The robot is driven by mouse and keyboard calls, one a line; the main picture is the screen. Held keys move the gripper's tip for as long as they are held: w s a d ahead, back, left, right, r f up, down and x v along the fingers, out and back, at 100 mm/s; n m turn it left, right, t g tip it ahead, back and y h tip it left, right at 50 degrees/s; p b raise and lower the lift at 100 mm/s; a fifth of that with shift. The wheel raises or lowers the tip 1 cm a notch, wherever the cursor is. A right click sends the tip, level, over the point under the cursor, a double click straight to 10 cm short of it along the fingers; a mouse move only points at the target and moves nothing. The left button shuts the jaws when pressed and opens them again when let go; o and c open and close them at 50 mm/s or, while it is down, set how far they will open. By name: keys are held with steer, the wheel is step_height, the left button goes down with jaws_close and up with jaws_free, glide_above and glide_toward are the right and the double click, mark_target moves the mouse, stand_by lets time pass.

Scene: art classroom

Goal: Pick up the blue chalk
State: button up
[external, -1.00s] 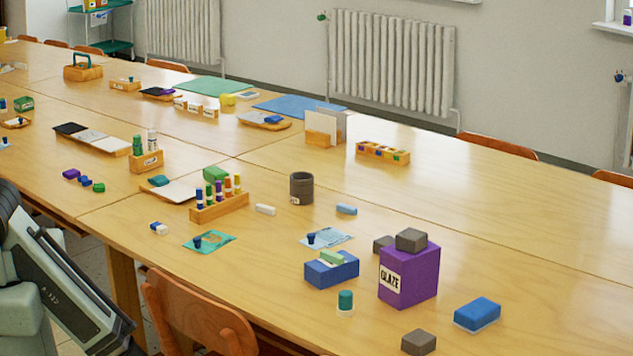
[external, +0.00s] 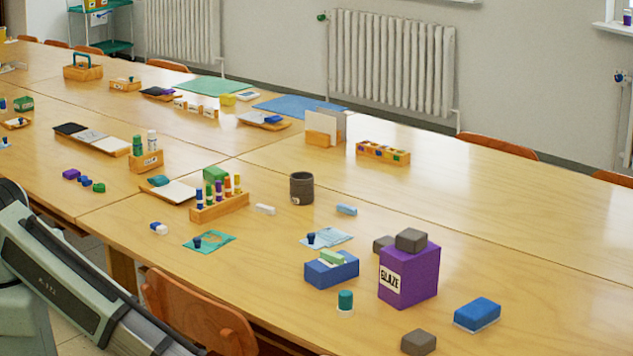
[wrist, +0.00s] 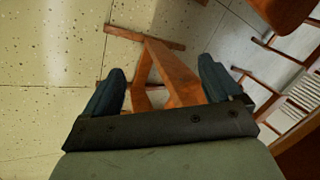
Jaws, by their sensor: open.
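A light blue stick that looks like the blue chalk (external: 346,209) lies on the wooden table (external: 480,230), right of a dark grey cup, in the external view. My gripper (wrist: 162,72) shows only in the wrist view. Its two dark fingers are wide apart with nothing held between them. It points at the floor and a wooden chair, away from the chalk. The chalk is not in the wrist view. In the external view my arm is at the lower left, with its gripper end out of frame.
Near the chalk stand the grey cup (external: 302,188), a white stick (external: 265,209), a blue box (external: 338,276) with green and white pieces, and a purple GLAZE box (external: 409,275) topped by a grey block. A chair (external: 195,315) stands at the front edge. The table's right side is mostly clear.

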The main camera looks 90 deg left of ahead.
steer(key=w+d+r+m+t+h, duration=0.25)
steer(key=w+d+r+t, duration=0.65)
steer(key=w+d+r, duration=1.75)
steer(key=w+a+r+t+y, duration=0.1)
steer(key=w+a+r, duration=0.2)
steer(key=r, duration=0.3)
steer(key=w+a+r, duration=0.2)
steer(key=w+r, duration=0.2)
steer(key=r, duration=0.2)
steer(key=w+a+n+g+y, duration=0.1)
steer(key=w+a+n+g, duration=0.15)
steer(key=a, duration=1.35)
steer(key=w+a+n+g+y, duration=0.1)
steer(key=w+a+n+g, duration=0.15)
steer(key=a, duration=1.35)
steer(key=w+a+n+g+y, duration=0.1)
steer(key=w+a+n+g, duration=0.2)
steer(key=a, duration=1.3)
step_height(320, 180, up, 3)
steer(key=n+g+h, duration=0.5)
steer(key=n+h, duration=0.1)
glide_above(346, 207)
step_height(346, 207, down, 14)
steer(key=shift+a+r, duration=0.1)
steer(key=shift+r, duration=0.15)
steer(key=c, duration=1.1)
